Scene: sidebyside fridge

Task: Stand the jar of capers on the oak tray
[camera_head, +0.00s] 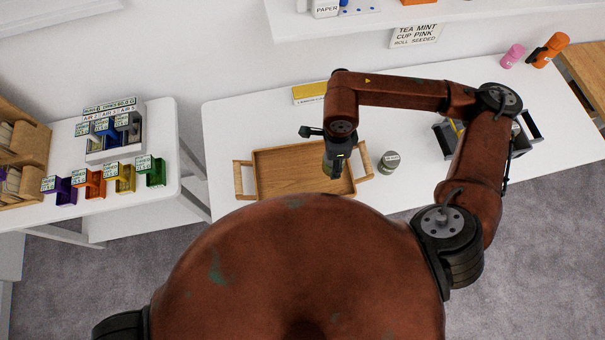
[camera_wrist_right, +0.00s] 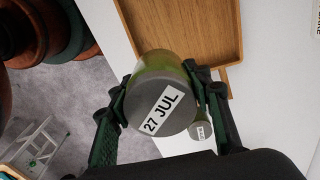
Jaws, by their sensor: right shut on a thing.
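My right gripper (camera_head: 336,158) is shut on a jar with green contents (camera_head: 328,168) and a grey lid. In the right wrist view the held jar (camera_wrist_right: 158,100) sits between both fingers, its lid labelled "27 JUL" facing the camera. Its name is not readable. The oak tray (camera_head: 280,185), with a handle at each end, lies on the white table; it also shows in the wrist view (camera_wrist_right: 190,35). In the head view the jar is over the tray's right part. I cannot tell whether its base touches the tray. My left gripper is not in view.
A second grey-lidded jar (camera_head: 388,162) stands just right of the tray's right handle. A dark caddy (camera_head: 520,140) is further right, partly behind my arm. A yellow-and-white box (camera_head: 309,93) lies behind the tray. The tray's left part is empty.

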